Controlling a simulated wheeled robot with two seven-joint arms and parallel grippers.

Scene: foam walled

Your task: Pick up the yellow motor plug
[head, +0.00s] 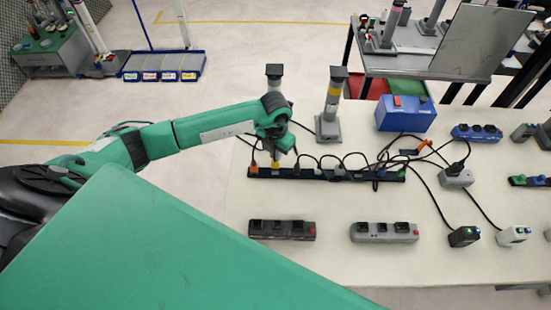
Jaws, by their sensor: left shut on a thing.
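The yellow motor plug (275,167) is at the left part of a long dark strip (349,178) on the table, beside an orange plug (254,168). My left gripper (276,157) reaches down from above and is shut on the yellow plug. The plug is still at the strip; its upper part is hidden by the gripper, and I cannot tell whether it is seated or slightly raised. My right gripper is not in view.
Black cables (365,155) loop behind the strip. Two socket blocks, a dark one (261,238) and a grey one (360,240), lie in front. A post on a grey base (328,129) and a blue box (405,122) stand behind. Bare tabletop (335,212) lies between strip and blocks.

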